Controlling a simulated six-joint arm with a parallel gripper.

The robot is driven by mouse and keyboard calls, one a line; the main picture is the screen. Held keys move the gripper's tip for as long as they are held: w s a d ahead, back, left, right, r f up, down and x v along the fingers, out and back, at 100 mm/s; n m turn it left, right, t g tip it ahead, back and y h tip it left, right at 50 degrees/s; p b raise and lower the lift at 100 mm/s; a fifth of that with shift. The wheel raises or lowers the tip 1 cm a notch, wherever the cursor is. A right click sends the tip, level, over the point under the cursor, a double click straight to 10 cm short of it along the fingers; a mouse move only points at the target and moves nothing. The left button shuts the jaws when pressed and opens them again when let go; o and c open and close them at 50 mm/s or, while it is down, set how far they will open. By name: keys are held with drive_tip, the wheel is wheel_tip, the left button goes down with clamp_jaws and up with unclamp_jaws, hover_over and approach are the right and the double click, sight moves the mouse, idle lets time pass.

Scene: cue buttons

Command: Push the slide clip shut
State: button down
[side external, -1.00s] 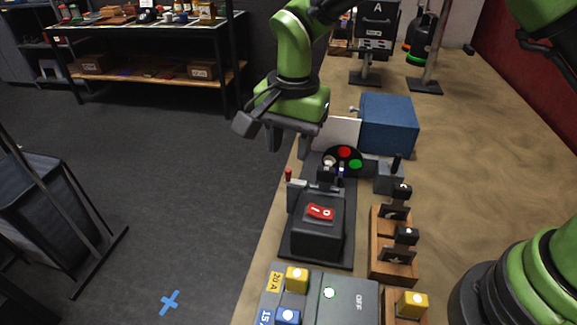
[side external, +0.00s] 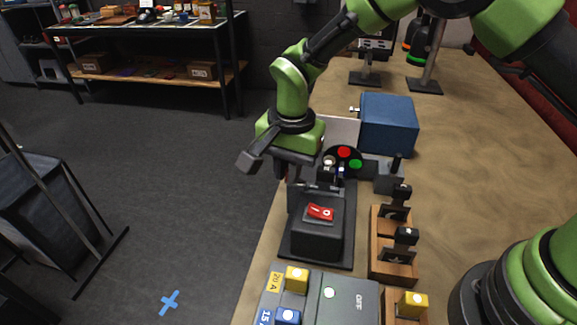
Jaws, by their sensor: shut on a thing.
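A black box (side external: 317,240) with a red rocker switch (side external: 320,212) stands on a dark base plate (side external: 287,250). A grey upright piece (side external: 293,198) stands at the box's back left corner; it appears to be the slide clip, with a red-tipped tab on top. My gripper (side external: 284,174) is down at that corner, shut on what appears to be this tab. The gripper hides the tab, and the exact contact cannot be seen. A thin grey bar (side external: 322,187) lies across the back of the box.
A round panel with red and green buttons (side external: 344,158) and a blue box (side external: 388,124) stand behind. Wooden holders with black parts (side external: 393,245) stand to the right. A grey panel with yellow and blue blocks (side external: 345,296) is in front. The table's left edge is close to the gripper.

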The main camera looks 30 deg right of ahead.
drive_tip(key=shift+s+d, duration=0.7)
drive_tip(key=c, duration=1.1)
unclamp_jaws()
drive_tip(key=shift+c, duration=0.2)
